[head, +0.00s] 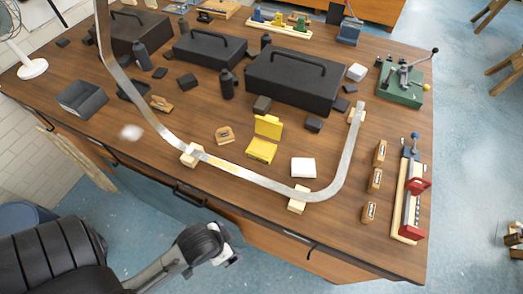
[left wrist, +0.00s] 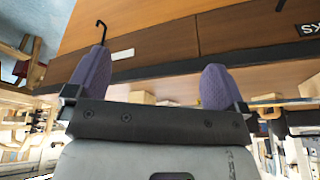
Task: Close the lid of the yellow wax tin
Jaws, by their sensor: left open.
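The yellow wax tin (head: 261,150) stands on the wooden table in the head view, right of the middle. Its lid (head: 267,126) is up, tilted open at the back of the tin. My left gripper (left wrist: 156,62) shows in the left wrist view with its two purple fingers wide apart and nothing between them. Wooden panels fill the view beyond the fingers, and the tin does not show there. I cannot make out the left gripper's fingers in the head view. My right gripper is in neither view.
A curved metal strip (head: 250,180) on wooden blocks runs in front of the tin. A white block (head: 303,168) sits to the tin's right, a small wooden piece (head: 224,135) to its left. A large black case (head: 295,82) stands behind.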

